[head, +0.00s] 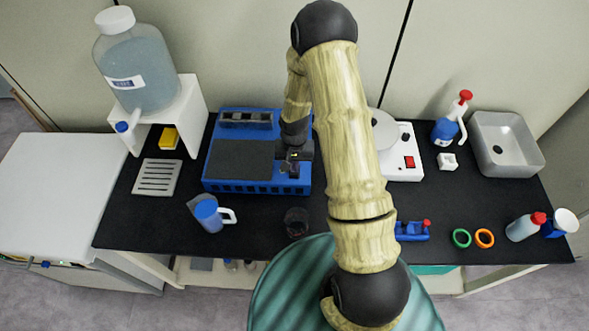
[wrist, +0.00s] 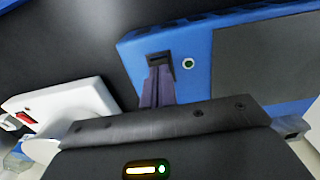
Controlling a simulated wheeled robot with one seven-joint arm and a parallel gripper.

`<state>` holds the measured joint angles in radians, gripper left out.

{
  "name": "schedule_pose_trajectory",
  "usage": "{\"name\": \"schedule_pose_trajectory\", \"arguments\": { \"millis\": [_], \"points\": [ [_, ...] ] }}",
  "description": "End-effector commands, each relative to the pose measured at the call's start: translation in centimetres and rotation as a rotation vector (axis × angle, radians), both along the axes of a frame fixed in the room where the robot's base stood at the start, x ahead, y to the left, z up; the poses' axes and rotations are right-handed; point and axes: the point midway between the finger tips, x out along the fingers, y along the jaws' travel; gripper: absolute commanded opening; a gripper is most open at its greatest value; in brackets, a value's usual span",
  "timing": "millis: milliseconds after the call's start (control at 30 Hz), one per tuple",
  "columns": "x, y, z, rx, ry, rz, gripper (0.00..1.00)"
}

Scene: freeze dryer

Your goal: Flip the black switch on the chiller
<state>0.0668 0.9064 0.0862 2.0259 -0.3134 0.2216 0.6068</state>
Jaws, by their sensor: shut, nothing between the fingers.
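The chiller (head: 222,186) is a blue box with a dark grey top panel, on the black bench left of my arm. It also shows in the wrist view (wrist: 207,38), tilted. Its black switch (wrist: 160,58) sits in a dark recess near a corner of the blue top, beside a small round green-and-white button (wrist: 188,63). My gripper (head: 291,174) is over the chiller's right end in the head view. In the wrist view my gripper (wrist: 158,73) has its fingers together and empty, tips right at the switch. I cannot tell whether they touch it. The switch is not distinguishable in the head view.
A white device with a red switch (head: 409,162) stands right of the chiller. A blue jug (head: 208,214) and a dark glass (head: 296,222) stand in front. A large water bottle (head: 140,65) is on a white stand at left. A metal sink (head: 540,160) is far right.

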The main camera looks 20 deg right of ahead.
Motion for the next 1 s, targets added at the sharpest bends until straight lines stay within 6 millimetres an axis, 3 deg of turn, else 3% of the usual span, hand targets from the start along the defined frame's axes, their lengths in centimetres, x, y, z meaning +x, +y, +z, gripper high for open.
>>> {"name": "schedule_pose_trajectory", "arguments": {
  "millis": [1000],
  "points": [
    [0.0, 0.0, -1.3, 0.000, 0.000, 0.000, 0.00]
  ]
}}
